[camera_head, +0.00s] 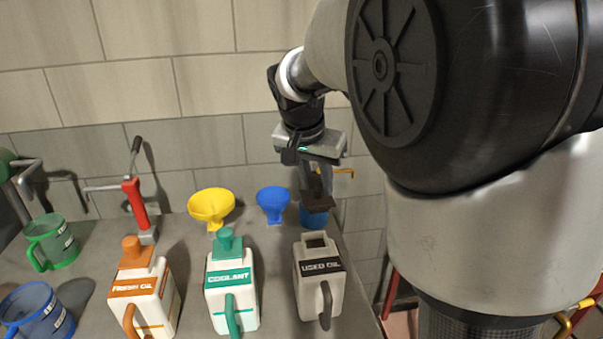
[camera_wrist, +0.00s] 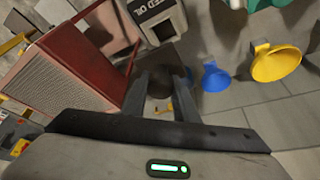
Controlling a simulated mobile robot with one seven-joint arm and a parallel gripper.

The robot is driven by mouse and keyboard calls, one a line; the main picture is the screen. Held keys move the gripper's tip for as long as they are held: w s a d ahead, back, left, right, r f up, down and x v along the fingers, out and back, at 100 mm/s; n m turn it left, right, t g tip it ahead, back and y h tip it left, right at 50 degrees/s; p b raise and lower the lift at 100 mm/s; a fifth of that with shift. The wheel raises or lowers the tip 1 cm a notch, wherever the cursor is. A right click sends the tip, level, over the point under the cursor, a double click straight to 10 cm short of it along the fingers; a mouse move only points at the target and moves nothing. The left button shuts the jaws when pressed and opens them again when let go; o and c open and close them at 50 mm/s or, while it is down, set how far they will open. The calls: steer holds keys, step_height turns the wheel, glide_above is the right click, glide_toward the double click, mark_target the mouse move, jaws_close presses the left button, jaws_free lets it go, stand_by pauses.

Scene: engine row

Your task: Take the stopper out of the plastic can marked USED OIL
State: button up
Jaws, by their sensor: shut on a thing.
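My gripper (camera_head: 318,186) is above and behind the can, near the bench's back right corner. Its fingers (camera_wrist: 160,88) are shut on the dark brown stopper (camera_head: 317,202), which is apart from the can. The stopper also shows between the fingers in the wrist view (camera_wrist: 160,82), its lower part hard to make out.
The FRESH OIL can (camera_head: 146,298) and COOLANT can (camera_head: 232,290) stand to the left, both stoppered. A yellow funnel (camera_head: 210,206) and blue funnel (camera_head: 272,202) are behind. A blue thing (camera_head: 313,217) is partly hidden below the stopper. A red ribbed box (camera_wrist: 75,70) is beside the bench.

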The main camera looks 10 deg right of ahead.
steer(key=shift+r+p, duration=1.05)
steer(key=shift+r, duration=0.6)
steer(key=shift+w+a, duration=0.1)
